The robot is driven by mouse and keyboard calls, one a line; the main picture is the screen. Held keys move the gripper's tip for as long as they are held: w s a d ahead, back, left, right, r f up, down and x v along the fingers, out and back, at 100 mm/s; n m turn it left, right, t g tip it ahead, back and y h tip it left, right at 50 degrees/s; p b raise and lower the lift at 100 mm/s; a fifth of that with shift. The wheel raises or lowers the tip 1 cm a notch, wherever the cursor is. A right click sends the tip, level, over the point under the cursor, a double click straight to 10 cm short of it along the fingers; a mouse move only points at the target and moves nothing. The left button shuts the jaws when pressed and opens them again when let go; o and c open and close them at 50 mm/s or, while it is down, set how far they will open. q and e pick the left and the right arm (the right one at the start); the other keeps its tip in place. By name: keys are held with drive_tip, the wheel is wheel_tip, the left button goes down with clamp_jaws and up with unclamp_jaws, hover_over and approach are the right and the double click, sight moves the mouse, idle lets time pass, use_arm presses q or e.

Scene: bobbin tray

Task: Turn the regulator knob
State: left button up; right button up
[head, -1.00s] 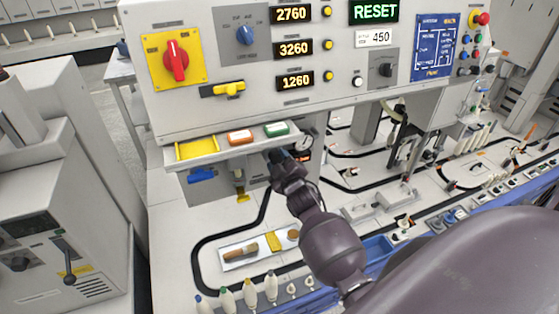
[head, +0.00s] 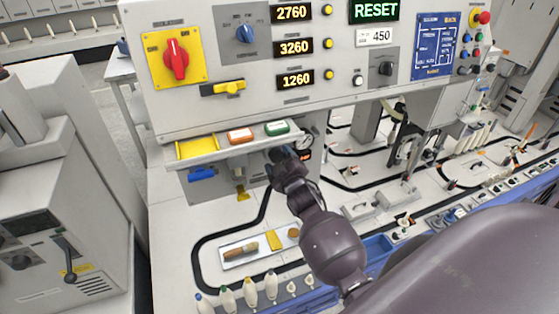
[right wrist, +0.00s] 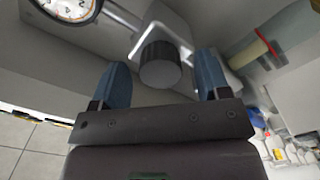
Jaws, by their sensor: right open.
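The regulator knob (right wrist: 160,66) is a dark grey ribbed cylinder on a light grey regulator body (right wrist: 165,25) in the right wrist view. My right gripper (right wrist: 161,62) is open, with one blue finger on each side of the knob and visible gaps to it. I cannot tell how deep the fingertips reach along the knob. In the head view my right gripper (head: 275,158) is under the panel's shelf, and the knob is hidden there. My left gripper is not in view.
A round pressure gauge (right wrist: 66,6) is beside the regulator. Above the gripper is a shelf with an orange button (head: 240,135), a green button (head: 277,127) and a yellow tray (head: 198,148). A control panel (head: 200,112) rises behind it. A tool tray (head: 232,263) lies below.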

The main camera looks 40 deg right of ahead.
drive_tip(key=v, duration=1)
drive_tip(key=shift+s, duration=0.4)
drive_tip(key=s+a+f+m+g+y, duration=0.2)
drive_tip(key=s+a+f+g, duration=0.1)
drive_tip(key=s+f, duration=0.3)
drive_tip(key=s+a+f+m+g+y, duration=0.2)
drive_tip(key=s+f, duration=0.5)
drive_tip(key=s, duration=0.4)
drive_tip(key=a+m, duration=0.1)
drive_tip(key=a, duration=0.1)
drive_tip(key=shift+a+m+g, duration=0.25)
drive_tip(key=shift+m+g, duration=0.05)
drive_tip(key=shift+g, duration=0.1)
drive_tip(key=shift+d, duration=0.1)
idle(3.3)
